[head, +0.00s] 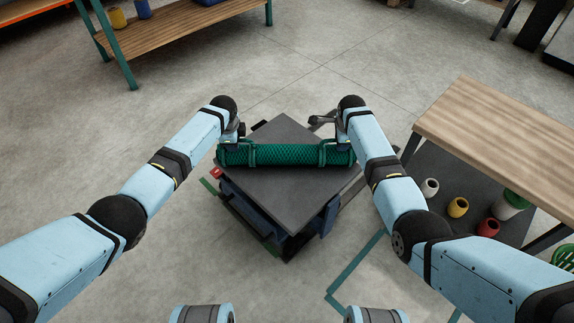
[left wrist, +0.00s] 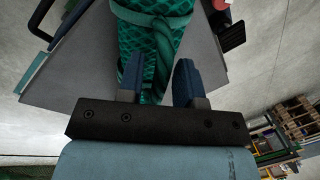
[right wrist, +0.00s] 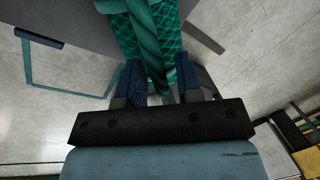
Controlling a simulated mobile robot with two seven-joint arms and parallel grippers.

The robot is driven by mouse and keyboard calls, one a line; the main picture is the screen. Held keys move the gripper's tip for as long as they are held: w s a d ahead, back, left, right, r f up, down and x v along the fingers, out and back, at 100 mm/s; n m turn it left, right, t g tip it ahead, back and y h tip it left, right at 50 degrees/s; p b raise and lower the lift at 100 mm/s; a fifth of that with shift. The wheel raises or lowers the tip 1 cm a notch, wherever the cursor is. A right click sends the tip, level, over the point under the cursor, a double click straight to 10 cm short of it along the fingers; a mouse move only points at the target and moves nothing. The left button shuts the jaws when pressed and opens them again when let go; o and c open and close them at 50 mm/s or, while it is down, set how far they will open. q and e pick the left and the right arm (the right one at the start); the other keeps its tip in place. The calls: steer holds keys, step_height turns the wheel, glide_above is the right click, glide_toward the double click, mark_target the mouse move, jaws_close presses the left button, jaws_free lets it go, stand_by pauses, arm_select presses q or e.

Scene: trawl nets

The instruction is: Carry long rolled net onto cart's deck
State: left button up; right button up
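The long rolled net (head: 285,156) is a green mesh roll with a strap handle near each end. It lies crosswise over the grey deck of the cart (head: 273,198), and its left end sticks out past the deck edge. I cannot tell whether it rests on the deck or hangs just above. My left gripper (head: 239,136) is at the left strap handle, with its fingers on both sides of the strap (left wrist: 165,45). My right gripper (head: 338,137) is likewise around the right strap (right wrist: 147,45).
A wooden workbench (head: 500,130) stands close on the right, with several coloured spools on its lower shelf. A green-framed shelf (head: 180,32) stands at the back left. The floor to the left of the cart is clear.

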arm_select(q)
steer(key=shift+o, duration=0.3)
steer(key=shift+r, duration=0.15)
arm_select(e)
steer(key=shift+o, duration=0.3)
steer(key=shift+r, duration=0.25)
arm_select(q)
step_height(320, 180, up, 12)
steer(key=s, duration=0.2)
steer(key=shift+s+f, duration=0.15)
steer(key=shift+f, duration=0.05)
arm_select(e)
step_height(320, 180, up, 11)
steer(key=s, duration=0.2)
steer(key=shift+s+r, duration=0.2)
